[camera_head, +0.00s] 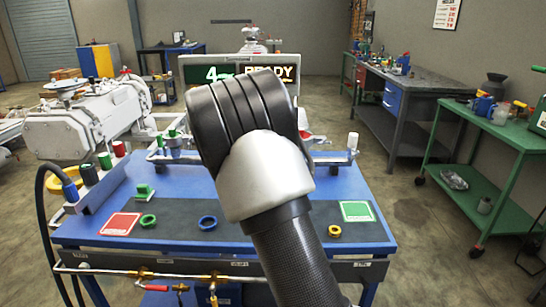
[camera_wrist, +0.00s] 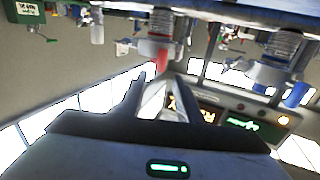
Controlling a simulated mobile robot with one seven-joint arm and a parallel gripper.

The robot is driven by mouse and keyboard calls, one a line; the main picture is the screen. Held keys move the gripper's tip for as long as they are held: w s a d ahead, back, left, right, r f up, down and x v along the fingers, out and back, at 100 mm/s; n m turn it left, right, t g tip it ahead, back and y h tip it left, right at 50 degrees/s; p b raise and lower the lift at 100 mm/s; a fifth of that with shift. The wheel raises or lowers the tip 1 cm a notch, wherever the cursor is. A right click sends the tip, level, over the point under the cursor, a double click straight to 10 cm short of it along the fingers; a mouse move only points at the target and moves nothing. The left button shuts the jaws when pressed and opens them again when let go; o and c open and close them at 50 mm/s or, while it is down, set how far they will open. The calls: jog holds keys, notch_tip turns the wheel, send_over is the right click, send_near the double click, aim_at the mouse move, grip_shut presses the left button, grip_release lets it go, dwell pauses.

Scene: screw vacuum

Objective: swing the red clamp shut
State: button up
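In the wrist view a red clamp handle (camera_wrist: 161,60) hangs from a metal fitting near the top centre, just beyond my gripper (camera_wrist: 163,88). The fingers point toward the handle, with pale inner faces close together. I cannot tell whether they touch the handle or how wide the gap is. In the head view my arm covers the gripper and most of the middle of the bench. A small red part (camera_head: 304,134) shows just right of my arm; I cannot tell whether it is the same clamp.
The blue workbench (camera_head: 180,195) carries coloured rings, a red pad (camera_head: 120,223) and a green pad (camera_head: 357,211). A display reading READY (camera_head: 225,72) stands behind. In the wrist view a blue handle (camera_wrist: 297,94) hangs at the right. A green cart (camera_head: 470,130) stands right.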

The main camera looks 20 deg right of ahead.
jog(key=p+v, duration=0.1)
jog(key=v, duration=0.9)
jog(key=shift+d, duration=0.1)
